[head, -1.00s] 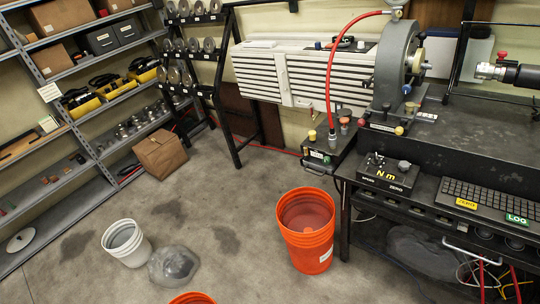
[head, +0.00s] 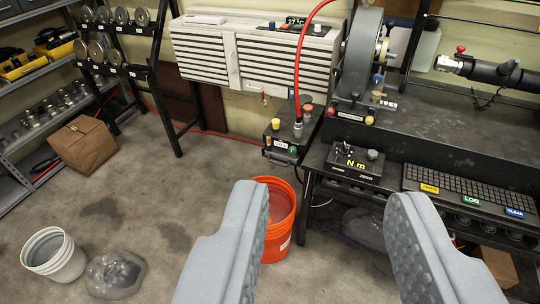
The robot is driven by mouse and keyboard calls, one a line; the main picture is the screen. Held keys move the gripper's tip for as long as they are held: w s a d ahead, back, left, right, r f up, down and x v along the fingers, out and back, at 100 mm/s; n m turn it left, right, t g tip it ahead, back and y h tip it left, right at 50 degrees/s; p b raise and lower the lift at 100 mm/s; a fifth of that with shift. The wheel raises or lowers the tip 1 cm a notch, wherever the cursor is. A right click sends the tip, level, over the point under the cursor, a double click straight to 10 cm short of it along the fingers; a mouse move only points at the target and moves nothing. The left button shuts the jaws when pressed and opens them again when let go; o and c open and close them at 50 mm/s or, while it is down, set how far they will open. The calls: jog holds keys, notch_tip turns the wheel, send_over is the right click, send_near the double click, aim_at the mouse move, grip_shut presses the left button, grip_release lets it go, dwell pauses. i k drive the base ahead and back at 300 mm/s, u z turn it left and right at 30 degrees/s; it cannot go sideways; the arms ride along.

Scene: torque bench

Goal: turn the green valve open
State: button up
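An orange bucket (head: 281,228) stands on the floor below the box, partly hidden by the left finger. A white bucket (head: 55,257) stands at lower left. An N m readout (head: 354,161) and a keyboard (head: 465,187) lie on the bench (head: 440,125).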

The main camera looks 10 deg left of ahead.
aim_at(292, 150)
jog(key=u, duration=0.1)
jog(key=i, duration=1)
jog(key=z, duration=0.05)
